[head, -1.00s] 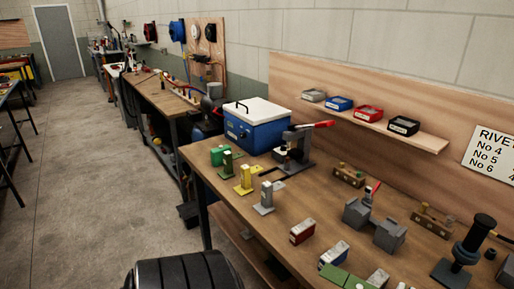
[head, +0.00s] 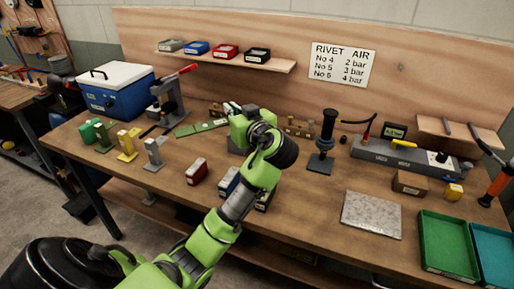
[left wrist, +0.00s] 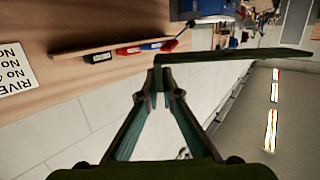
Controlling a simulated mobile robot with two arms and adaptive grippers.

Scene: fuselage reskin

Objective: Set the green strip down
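The green strip (head: 203,128) is a long, thin, flat piece. In the head view it reaches left from my left gripper (head: 235,121), towards the lever press, above or close to the bench top; I cannot tell if it touches. In the left wrist view the strip (left wrist: 235,54) looks dark green and runs right from the fingertips. My left gripper (left wrist: 158,80) has its fingertips together on one end of it. My right gripper is not in view.
The bench (head: 310,215) holds a lever press (head: 168,100), green, yellow and grey stands, a red box (head: 197,171), a black post stand (head: 323,145), a speckled slab (head: 371,215) and a green tray (head: 447,246). Bare wood lies in front of the slab.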

